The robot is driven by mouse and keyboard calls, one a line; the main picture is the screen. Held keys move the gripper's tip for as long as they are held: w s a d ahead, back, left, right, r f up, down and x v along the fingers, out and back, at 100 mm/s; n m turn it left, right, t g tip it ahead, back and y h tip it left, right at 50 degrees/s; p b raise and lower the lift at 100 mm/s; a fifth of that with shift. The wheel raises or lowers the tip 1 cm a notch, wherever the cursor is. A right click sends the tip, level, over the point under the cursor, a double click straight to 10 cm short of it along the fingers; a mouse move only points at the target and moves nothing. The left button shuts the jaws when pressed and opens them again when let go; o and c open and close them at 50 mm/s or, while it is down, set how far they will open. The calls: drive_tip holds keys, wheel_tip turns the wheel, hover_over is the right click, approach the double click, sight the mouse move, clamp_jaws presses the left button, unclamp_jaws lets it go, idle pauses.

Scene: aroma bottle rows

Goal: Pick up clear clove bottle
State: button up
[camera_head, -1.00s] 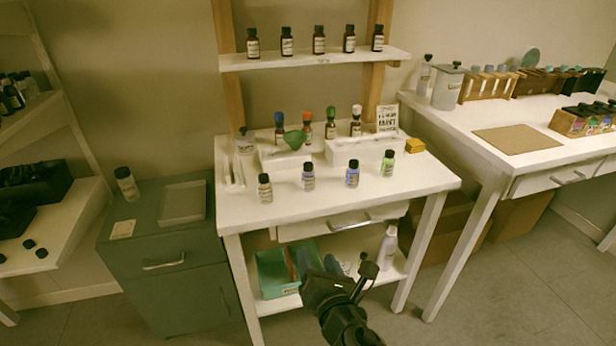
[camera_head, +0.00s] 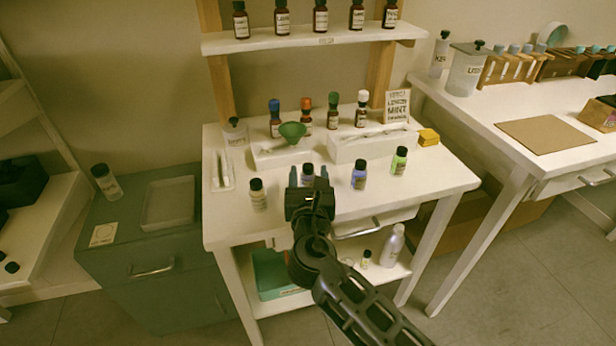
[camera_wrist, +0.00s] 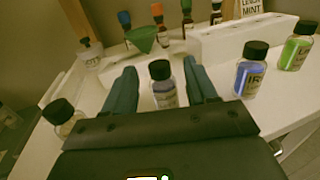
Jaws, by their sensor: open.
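My gripper (camera_head: 307,177) is open over the front of the white table, its two fingers pointing away from me. A small dark-capped bottle with clear-looking glass and a pale label (camera_wrist: 163,92) stands upright between the fingers in the wrist view, with gaps on both sides. In the head view this bottle (camera_head: 308,170) is partly hidden by my gripper. I cannot read its label, so I cannot tell whether it is the clove one. Another pale, dark-capped bottle (camera_head: 258,195) stands to its left, and it shows at the lower left of the wrist view (camera_wrist: 66,120).
A blue bottle (camera_head: 359,176) and a green bottle (camera_head: 399,162) stand close on the right. Behind are a white riser (camera_head: 372,146), a green funnel (camera_head: 291,131) and several brown droppers. A clear bottle (camera_head: 106,183) stands on the green cabinet (camera_head: 130,225).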

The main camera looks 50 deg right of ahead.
drive_tip(key=x, duration=0.5)
drive_tip(key=shift+w+d, duration=0.2)
drive_tip(key=shift+w, duration=0.05)
drive_tip(key=shift+c, duration=0.4)
clamp_jaws()
drive_tip(key=shift+r, duration=0.15)
drive_tip(key=s+d+r+p, duration=0.3)
drive_tip(key=s+r+p, duration=0.2)
drive_tip(key=r, duration=0.3)
drive_tip(key=s+d+r+p, duration=0.3)
drive_tip(key=s+r+p, duration=0.2)
drive_tip(key=r, duration=0.3)
drive_tip(key=shift+r+p, duration=0.35)
drive_tip(key=shift+r, duration=0.05)
